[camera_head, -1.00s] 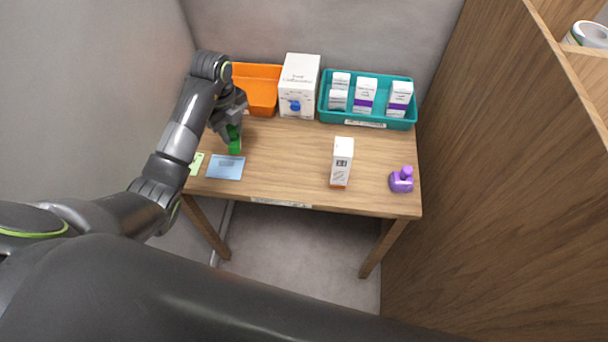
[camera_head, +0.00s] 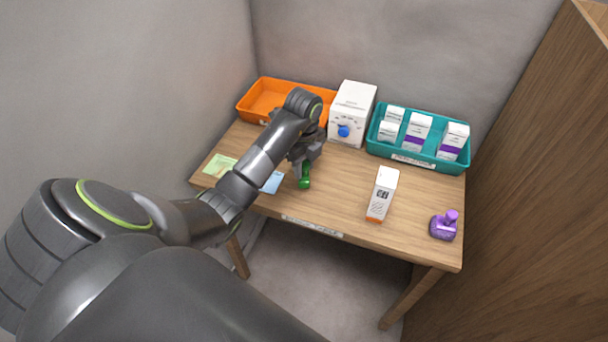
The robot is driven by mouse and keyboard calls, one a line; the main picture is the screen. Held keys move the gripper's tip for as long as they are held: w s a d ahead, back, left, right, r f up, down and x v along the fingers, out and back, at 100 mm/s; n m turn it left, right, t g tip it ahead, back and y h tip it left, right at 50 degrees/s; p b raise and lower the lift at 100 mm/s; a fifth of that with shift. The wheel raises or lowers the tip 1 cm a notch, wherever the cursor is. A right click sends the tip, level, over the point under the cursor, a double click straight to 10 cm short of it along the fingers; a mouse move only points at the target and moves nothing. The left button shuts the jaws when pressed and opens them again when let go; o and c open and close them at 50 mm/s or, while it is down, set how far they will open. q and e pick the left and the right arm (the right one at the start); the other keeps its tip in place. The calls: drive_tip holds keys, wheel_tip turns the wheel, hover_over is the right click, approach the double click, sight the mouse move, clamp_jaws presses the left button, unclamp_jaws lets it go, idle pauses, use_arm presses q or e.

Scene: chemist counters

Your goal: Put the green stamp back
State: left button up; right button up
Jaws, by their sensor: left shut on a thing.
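The green stamp (camera_head: 305,180) is in the jaws of my left gripper (camera_head: 304,164), which is shut on it. The stamp hangs below the jaws over the middle-left of the wooden table (camera_head: 335,206), beside the blue card. I cannot tell whether its base touches the table. A green card (camera_head: 220,165) lies at the table's left end. A blue card (camera_head: 272,182) lies right of it, partly hidden by my left arm. A purple stamp (camera_head: 444,225) stands at the front right. My right gripper is not in view.
An orange tray (camera_head: 248,108) stands at the back left, partly behind my arm. A white dispenser box (camera_head: 352,112) with a blue knob and a teal tray (camera_head: 378,145) holding several white boxes stand along the back. A white-orange box (camera_head: 383,193) stands mid-right on the table.

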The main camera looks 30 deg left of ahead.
sight(304, 174)
use_arm(q)
wheel_tip(304, 174, down, 2)
drive_tip(key=shift+f, duration=0.35)
drive_tip(key=shift+f, duration=0.2)
drive_tip(key=o, duration=0.8)
drive_tip(key=shift+r, duration=0.2)
